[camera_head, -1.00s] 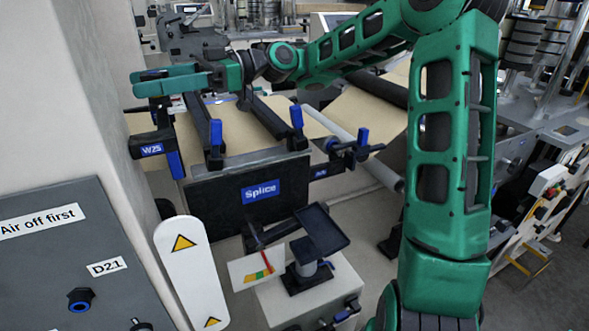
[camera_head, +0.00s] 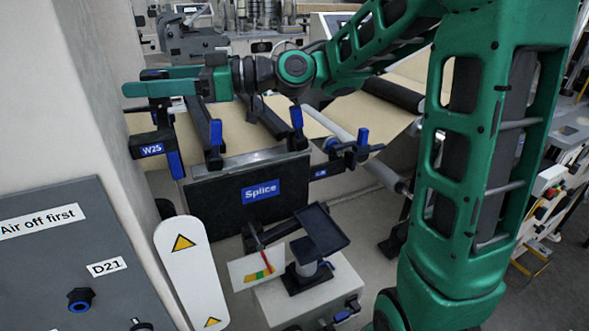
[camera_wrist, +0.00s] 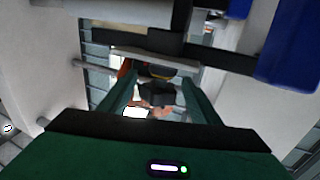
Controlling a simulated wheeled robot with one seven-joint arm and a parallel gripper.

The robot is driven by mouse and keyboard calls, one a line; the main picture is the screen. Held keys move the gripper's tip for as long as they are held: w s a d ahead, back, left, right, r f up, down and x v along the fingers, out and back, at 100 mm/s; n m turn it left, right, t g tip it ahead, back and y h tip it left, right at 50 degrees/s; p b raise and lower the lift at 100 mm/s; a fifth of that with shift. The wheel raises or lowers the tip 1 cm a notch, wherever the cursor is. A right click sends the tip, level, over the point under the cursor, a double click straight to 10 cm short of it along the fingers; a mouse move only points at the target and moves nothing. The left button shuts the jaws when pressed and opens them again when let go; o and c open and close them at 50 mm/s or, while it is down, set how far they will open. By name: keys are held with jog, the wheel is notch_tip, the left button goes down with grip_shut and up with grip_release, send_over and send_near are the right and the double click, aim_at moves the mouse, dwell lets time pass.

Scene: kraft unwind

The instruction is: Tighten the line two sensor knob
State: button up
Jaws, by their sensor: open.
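A dark bracket with a blue label reading W2S (camera_head: 151,149) stands at the left end of the web in the head view, with a blue upright part (camera_head: 175,165) beside the label. I cannot tell which part is the sensor knob. My gripper (camera_head: 135,82) is above this bracket, pointing left, its green fingers apart and partly covering what is behind. In the wrist view my gripper (camera_wrist: 155,88) is open, with a dark, blurred shape (camera_wrist: 157,96) showing between the fingers. Whether it lies within their reach is unclear. A blue block (camera_wrist: 288,45) is at upper right there.
A black Splice plate (camera_head: 235,195) and blue-tipped clamp bars (camera_head: 215,132) lie right of the bracket. A second bracket with a small blue label (camera_head: 320,173) is further right.

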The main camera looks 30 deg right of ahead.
jog(key=shift+m+t+h, duration=0.6)
jog(key=shift+m+t, duration=0.3)
jog(key=shift+t, duration=0.4)
jog(key=shift+s+m+t+h, duration=0.1)
jog(key=shift+m+t+h, duration=0.6)
jog(key=shift+t, duration=0.4)
jog(key=shift+m+t+h, duration=1.3)
jog(key=shift+m+t, duration=0.1)
jog(key=shift+t, duration=0.1)
jog(key=shift+d+m+t+h, duration=0.1)
jog(key=shift+m+t+h, duration=0.4)
jog(key=shift+h, duration=0.1)
